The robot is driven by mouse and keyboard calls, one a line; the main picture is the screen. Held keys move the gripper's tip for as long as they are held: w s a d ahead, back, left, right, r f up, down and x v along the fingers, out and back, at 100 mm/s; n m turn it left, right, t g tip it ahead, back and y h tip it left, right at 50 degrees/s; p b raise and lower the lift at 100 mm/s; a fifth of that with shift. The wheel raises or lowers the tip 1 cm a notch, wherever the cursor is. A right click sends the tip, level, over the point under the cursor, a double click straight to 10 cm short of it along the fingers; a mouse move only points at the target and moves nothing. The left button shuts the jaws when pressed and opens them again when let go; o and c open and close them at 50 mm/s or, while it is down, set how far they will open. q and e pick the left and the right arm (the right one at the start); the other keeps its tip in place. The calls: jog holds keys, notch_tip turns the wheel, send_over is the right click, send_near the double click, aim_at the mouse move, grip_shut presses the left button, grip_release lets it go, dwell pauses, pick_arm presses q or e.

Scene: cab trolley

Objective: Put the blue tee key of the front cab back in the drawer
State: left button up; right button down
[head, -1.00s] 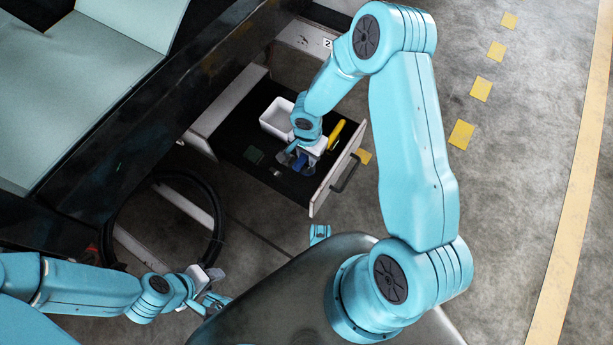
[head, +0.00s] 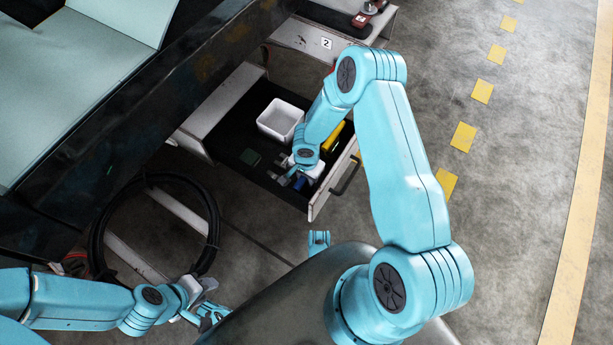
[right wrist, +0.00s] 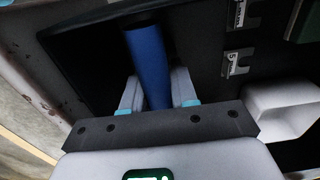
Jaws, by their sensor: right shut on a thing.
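The blue tee key (right wrist: 149,65) is between the two fingers of my right gripper (right wrist: 157,92) in the right wrist view, with its blue bar reaching away over the black drawer floor. In the head view my right gripper (head: 292,178) is inside the open drawer (head: 228,158), close to its front panel, with a little blue showing beside it (head: 300,183). The rest of the key is hidden, and I cannot tell whether it touches the floor. My left gripper (head: 207,308) is low at the left, away from the drawer; its fingers are unclear.
The drawer also holds a white tub (head: 279,120), a yellow object (head: 333,137) and a dark green piece (head: 250,157). Metal number tags (right wrist: 238,62) lie on its floor. Bare floor lies to the right.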

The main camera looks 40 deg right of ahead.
jog(key=shift+f+b, duration=0.2)
jog(key=shift+b, duration=0.1)
jog(key=c, duration=0.9)
grip_release()
jog(key=shift+r+p, duration=0.5)
jog(key=shift+p, duration=0.1)
notch_tip(320, 180, up, 12)
jog(key=p, duration=0.3)
jog(key=shift+f+p, duration=0.25)
jog(key=shift+p, duration=0.1)
